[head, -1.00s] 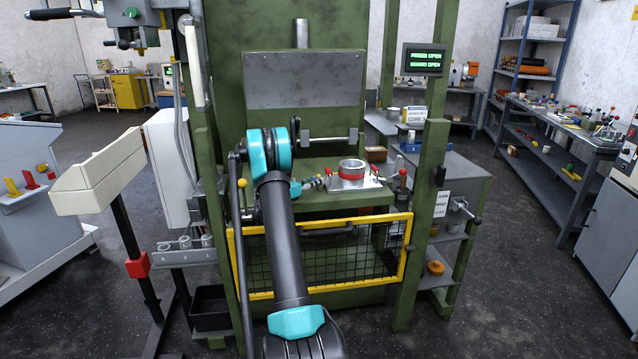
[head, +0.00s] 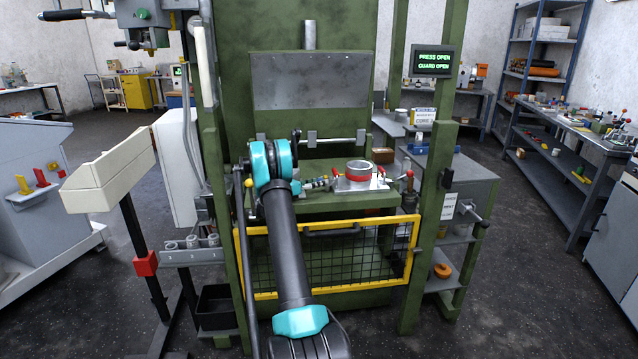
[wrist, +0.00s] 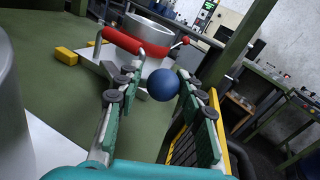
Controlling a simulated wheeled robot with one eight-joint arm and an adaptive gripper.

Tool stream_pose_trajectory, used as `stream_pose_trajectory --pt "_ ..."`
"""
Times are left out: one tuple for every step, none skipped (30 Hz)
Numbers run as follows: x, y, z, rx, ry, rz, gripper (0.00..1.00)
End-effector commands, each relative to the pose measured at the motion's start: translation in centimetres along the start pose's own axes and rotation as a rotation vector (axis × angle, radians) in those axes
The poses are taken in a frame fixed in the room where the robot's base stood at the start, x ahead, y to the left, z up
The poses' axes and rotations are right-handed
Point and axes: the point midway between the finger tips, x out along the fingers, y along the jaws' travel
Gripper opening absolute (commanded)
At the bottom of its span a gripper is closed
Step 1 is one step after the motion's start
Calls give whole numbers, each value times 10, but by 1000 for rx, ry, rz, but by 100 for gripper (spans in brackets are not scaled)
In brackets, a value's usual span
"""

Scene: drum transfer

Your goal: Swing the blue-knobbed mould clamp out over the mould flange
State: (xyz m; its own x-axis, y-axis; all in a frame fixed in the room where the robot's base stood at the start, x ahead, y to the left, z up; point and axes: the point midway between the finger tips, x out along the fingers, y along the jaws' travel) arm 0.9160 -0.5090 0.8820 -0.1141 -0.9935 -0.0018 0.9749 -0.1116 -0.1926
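The blue knob (wrist: 163,84) of the mould clamp shows in the wrist view as a round ball at the fingertips. My gripper (wrist: 161,88) is open, with one finger to each side of the knob; I cannot tell whether either pad touches it. Behind the knob is the mould, a silvery ring (wrist: 146,28) on a wider metal flange (wrist: 138,62). A red bar handle (wrist: 124,41) lies across its near left side. In the head view my gripper (head: 320,183) is small, just left of the mould (head: 358,171), and the blue knob cannot be made out.
The mould sits on the green press bed (head: 330,203) between green uprights. The yellow-framed mesh guard (head: 330,262) is below the bed in front. A display (head: 435,62) reads press open, guard open. Yellow blocks (wrist: 66,55) lie left of the flange.

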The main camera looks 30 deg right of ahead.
Motion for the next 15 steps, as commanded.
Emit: stream_pose_trajectory --pt "0 0 -2 0 3 0 45" --pt "0 0 -1 0 3 1 48" --pt "0 1 -1 1 2 2 51" --pt "0 1 -1 1 1 2 51" --pt "0 1 0 1 1 3 51" --pt "-1 1 0 1 0 3 51" --pt "-1 2 0 1 0 4 51" --pt "-1 2 0 1 0 4 51" --pt "-1 2 0 1 -1 4 51" --pt "-1 2 0 1 -1 5 51" --pt "-1 2 1 1 -2 6 51" --pt "-1 2 1 1 -2 9 51" --pt "0 1 1 1 -3 13 51" --pt "0 1 1 1 -5 19 51" --pt "0 0 1 1 -7 30 51"
